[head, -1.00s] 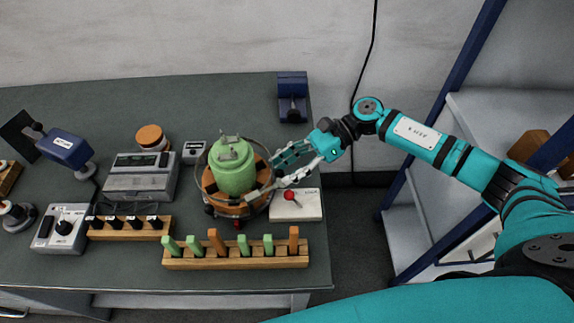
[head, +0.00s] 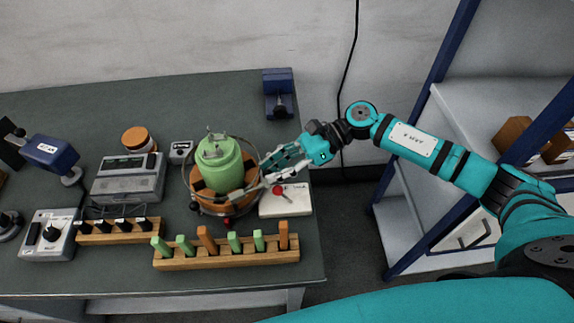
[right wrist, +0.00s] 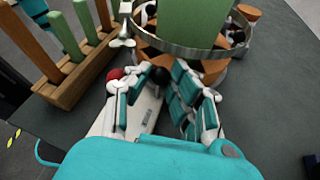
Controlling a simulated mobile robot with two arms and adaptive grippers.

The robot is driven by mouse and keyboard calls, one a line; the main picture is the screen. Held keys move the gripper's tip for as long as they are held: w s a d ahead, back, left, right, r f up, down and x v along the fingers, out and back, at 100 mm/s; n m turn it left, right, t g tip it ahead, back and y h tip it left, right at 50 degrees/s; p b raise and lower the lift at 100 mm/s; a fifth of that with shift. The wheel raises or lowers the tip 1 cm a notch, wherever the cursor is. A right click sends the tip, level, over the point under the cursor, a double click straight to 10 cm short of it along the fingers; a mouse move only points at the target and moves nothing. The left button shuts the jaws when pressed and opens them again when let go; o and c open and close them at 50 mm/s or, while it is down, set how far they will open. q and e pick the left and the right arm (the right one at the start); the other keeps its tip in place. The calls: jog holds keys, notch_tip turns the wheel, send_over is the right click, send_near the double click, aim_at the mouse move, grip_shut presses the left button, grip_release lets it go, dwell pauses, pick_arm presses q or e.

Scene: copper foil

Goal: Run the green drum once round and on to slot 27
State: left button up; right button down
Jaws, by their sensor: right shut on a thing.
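The green drum (head: 220,168) stands upright on a round orange base (head: 226,206) inside a metal ring, in the middle of the bench in the head view. In the right wrist view the drum (right wrist: 184,20) shows only in part, above the ring (right wrist: 180,52). My right gripper (head: 266,172) is at the right side of the base. In the right wrist view its fingers (right wrist: 161,77) are closed around a black knob (right wrist: 160,75) at the near edge of the base. I cannot read any slot numbers. My left gripper is not in view.
A white plate with a red knob (head: 278,190) lies just under my right gripper. A wooden rack (head: 226,258) with green and orange pegs stands in front. A grey meter box (head: 128,180) is to the left. A blue stand (head: 278,90) is at the back right edge.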

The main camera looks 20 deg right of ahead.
jog(key=shift+s, duration=0.15)
jog(key=c, duration=1.5)
grip_release()
jog(key=o, duration=0.3)
jog(key=shift+d, duration=0.1)
